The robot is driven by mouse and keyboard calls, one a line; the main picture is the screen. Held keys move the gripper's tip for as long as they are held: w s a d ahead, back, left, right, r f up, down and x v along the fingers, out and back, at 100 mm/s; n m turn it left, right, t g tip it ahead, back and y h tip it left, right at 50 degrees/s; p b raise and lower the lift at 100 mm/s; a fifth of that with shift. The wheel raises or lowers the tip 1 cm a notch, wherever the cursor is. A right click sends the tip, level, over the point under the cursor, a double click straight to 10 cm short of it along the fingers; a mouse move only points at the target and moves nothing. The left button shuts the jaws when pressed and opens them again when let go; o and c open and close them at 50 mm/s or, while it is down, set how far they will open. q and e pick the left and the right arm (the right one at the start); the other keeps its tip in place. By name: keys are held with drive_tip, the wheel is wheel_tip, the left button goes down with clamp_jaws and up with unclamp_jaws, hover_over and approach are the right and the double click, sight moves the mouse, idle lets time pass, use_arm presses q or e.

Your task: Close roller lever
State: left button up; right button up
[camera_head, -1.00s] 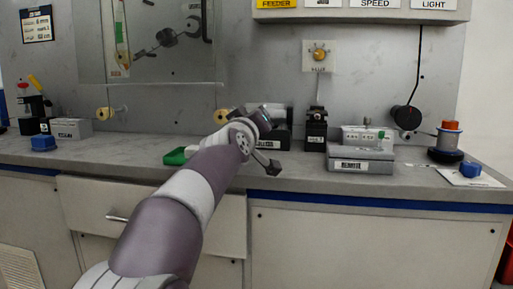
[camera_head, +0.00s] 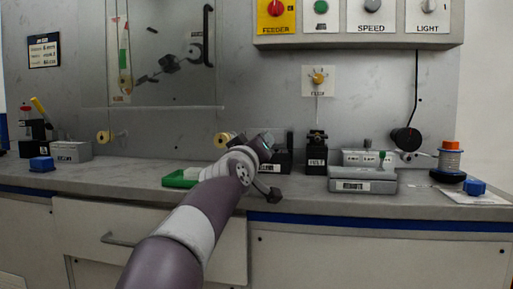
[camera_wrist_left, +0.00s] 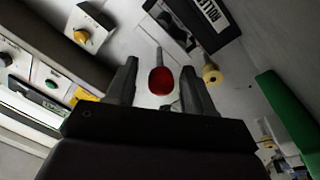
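The roller lever is a thin rod with a red knob (camera_wrist_left: 160,81), seen in the left wrist view. Its knob appears between the two dark fingers of my left gripper (camera_wrist_left: 163,78), with gaps on both sides. The gripper is open; depth to the knob is hard to judge. A black block labelled with what reads as ROLLER (camera_wrist_left: 207,18) is beside the rod. In the head view my left gripper (camera_head: 268,168) is over the bench, and my wrist hides the lever and most of its dark block (camera_head: 281,163). My right gripper is not in view.
A green tray (camera_head: 180,178) lies left of my wrist. A black labelled block (camera_head: 316,158) and a grey box (camera_head: 362,179) stand to the right. A yellow spool (camera_head: 223,139) sits on the wall behind. The bench front edge is mostly clear.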

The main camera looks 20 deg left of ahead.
use_arm(q)
drive_tip(key=b+v, duration=0.3)
drive_tip(key=v, duration=0.9)
drive_tip(key=shift+s, duration=0.35)
drive_tip(key=shift+f, duration=0.1)
drive_tip(key=shift+c, duration=0.4)
